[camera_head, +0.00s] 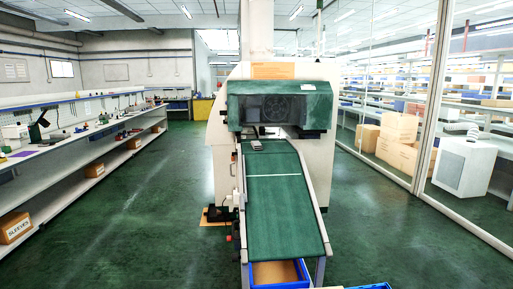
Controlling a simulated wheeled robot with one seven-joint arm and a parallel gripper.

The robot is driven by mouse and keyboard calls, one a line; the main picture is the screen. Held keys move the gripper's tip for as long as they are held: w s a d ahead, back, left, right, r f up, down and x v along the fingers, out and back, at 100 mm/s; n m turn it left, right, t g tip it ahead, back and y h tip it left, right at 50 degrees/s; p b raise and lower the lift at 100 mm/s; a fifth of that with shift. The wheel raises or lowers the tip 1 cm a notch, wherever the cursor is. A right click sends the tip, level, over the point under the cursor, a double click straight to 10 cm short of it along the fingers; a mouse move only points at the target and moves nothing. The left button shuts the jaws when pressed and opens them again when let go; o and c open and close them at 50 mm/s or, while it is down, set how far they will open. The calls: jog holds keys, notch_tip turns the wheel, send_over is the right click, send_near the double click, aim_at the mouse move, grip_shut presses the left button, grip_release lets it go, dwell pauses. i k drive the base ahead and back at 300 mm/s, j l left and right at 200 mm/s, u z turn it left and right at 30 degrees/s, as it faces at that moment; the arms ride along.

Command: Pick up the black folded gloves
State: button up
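I cannot make out the black folded gloves for certain in the head view. Several small dark items lie on the long white workbench (75,148) along the left wall, too small to tell apart. A small grey-black item (256,145) lies at the top of the green conveyor (283,205), and its kind is unclear. Dark shapes (217,213) are on the floor at the left foot of the machine, also unclear. My gripper is not in view.
A large cream machine (223,160) stands in the middle with the conveyor sloping towards me. A blue bin (280,273) is under its near end. A carton (15,227) sits on the bench's lower shelf. Glass panels close off the right. Green floor (150,215) is clear between bench and machine.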

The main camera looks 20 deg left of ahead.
aim_at(256, 145)
jog(key=i+j+u, duration=0.2)
jog(key=u, duration=0.15)
jog(key=i+j+u, duration=0.5)
jog(key=u, duration=0.15)
jog(key=i+j+u, duration=0.15)
jog(key=i+u, duration=0.45)
jog(key=i, duration=1.65)
jog(key=i+j+z, duration=0.2)
jog(key=i, duration=0.25)
jog(key=i+z, duration=0.2)
jog(key=i, duration=0.25)
jog(key=i+j+z, duration=0.2)
jog(key=i, duration=0.25)
